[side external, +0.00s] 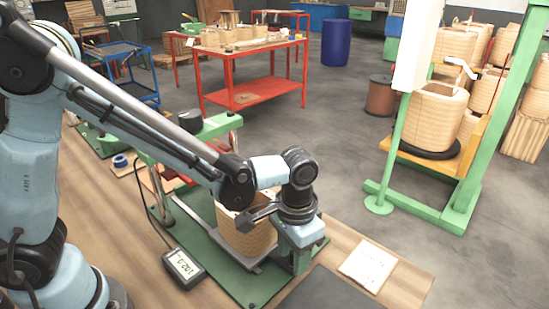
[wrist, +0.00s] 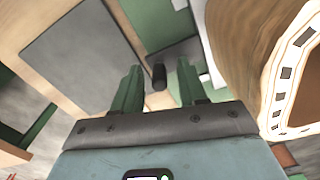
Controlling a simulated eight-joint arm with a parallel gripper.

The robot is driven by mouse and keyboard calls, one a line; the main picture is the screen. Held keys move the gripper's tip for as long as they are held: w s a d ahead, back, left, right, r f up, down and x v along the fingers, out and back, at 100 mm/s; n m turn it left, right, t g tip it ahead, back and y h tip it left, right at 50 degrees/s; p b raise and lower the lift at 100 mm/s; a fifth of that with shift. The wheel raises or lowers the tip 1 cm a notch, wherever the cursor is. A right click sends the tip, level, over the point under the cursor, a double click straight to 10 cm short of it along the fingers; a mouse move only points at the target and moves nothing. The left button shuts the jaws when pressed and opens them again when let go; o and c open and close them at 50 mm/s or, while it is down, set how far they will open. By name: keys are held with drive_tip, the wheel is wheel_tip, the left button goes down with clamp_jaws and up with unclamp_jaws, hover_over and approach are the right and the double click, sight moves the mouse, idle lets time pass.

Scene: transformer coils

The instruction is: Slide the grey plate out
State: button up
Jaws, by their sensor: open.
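The grey plate (wrist: 180,52) shows in the wrist view just beyond my fingers, with a dark upright knob (wrist: 159,76) at its near end. In the side external view, a narrow part of the plate (side external: 262,263) shows beneath the tan wound coil (side external: 243,238). My gripper (wrist: 159,66) is open, with a green finger on either side of the knob and visible gaps. Whether the knob lies fully between the fingertips in depth is unclear. In the side external view my gripper (side external: 302,264) points down beside the coil, and its fingertips are partly hidden.
The coil (wrist: 240,45) stands close on the right in the wrist view. A digital readout (side external: 183,265), a paper sheet (side external: 368,264) and a dark grey mat (side external: 325,291) lie around the green base (side external: 232,282).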

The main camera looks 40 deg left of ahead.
drive_tip(key=shift+r, duration=0.15)
wheel_tip(320, 180, up, 12)
idle(0.5)
drive_tip(key=s+a+n+t, duration=0.1)
drive_tip(key=a+t, duration=0.1)
drive_tip(key=a, duration=0.3)
drive_tip(key=s+a+n+t, duration=0.1)
drive_tip(key=a+t, duration=0.1)
drive_tip(key=a, duration=0.4)
drive_tip(key=s+a+f+t, duration=0.1)
drive_tip(key=s+a+t, duration=0.1)
drive_tip(key=a, duration=0.3)
drive_tip(key=shift+s+a+n+t, duration=0.1)
drive_tip(key=shift+a+n+t, duration=0.1)
drive_tip(key=shift+n+t, duration=0.15)
drive_tip(key=shift+s+a+f+t, duration=0.2)
drive_tip(key=shift+a+t, duration=0.05)
drive_tip(key=shift+a, duration=0.25)
